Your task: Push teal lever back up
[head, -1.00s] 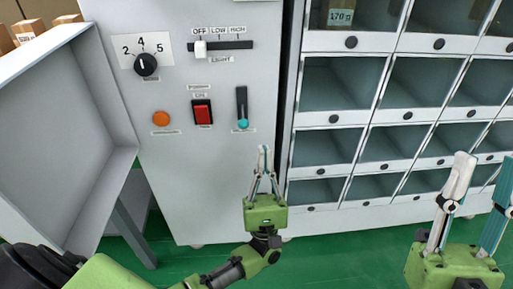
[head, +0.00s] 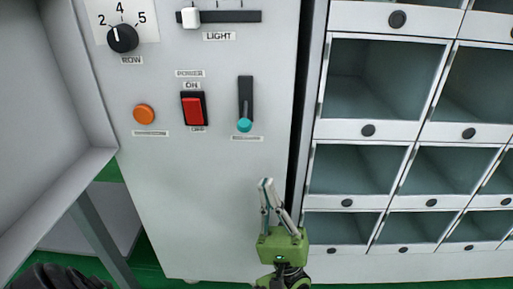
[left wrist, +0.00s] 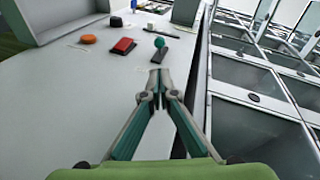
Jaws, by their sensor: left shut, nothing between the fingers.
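The teal lever (head: 244,125) is a round knob at the bottom of a dark vertical slot (head: 245,96) on the grey machine panel. In the left wrist view the teal knob (left wrist: 159,42) stands out from the panel beyond my fingertips. My left gripper (head: 266,181) is shut and empty, with its fingertips below and slightly right of the knob. The left gripper also shows shut in the left wrist view (left wrist: 158,74). A gap separates fingertips and knob. My right gripper is out of the head view.
Left of the lever are a red power switch (head: 194,110) and an orange button (head: 144,114). A black row dial (head: 122,38) and white light slider (head: 190,18) sit above. Glass-fronted compartments (head: 384,79) fill the right. A grey tray (head: 84,170) projects at left.

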